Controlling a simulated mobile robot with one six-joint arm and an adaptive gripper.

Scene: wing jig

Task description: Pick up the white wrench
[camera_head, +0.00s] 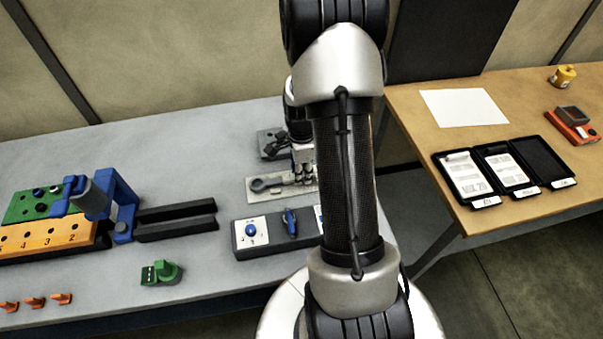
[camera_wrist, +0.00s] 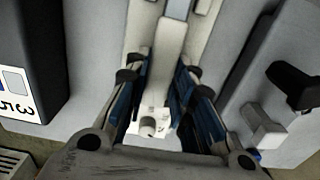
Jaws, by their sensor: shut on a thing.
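In the wrist view, my gripper (camera_wrist: 162,65) has its two blue-lined fingers closed on the sides of a long pale bar, the white wrench (camera_wrist: 168,45). My arm hides the holder's right end. I cannot tell whether the wrench is clear of the holder.
A dark box with blue knobs (camera_head: 275,248) stands in front of the holder, and a grey plate with a dark part (camera_head: 270,143) lies behind. Black rails (camera_head: 175,222) and a blue clamp (camera_head: 122,205) are left. A wooden table (camera_head: 480,215) stands right, across a gap.

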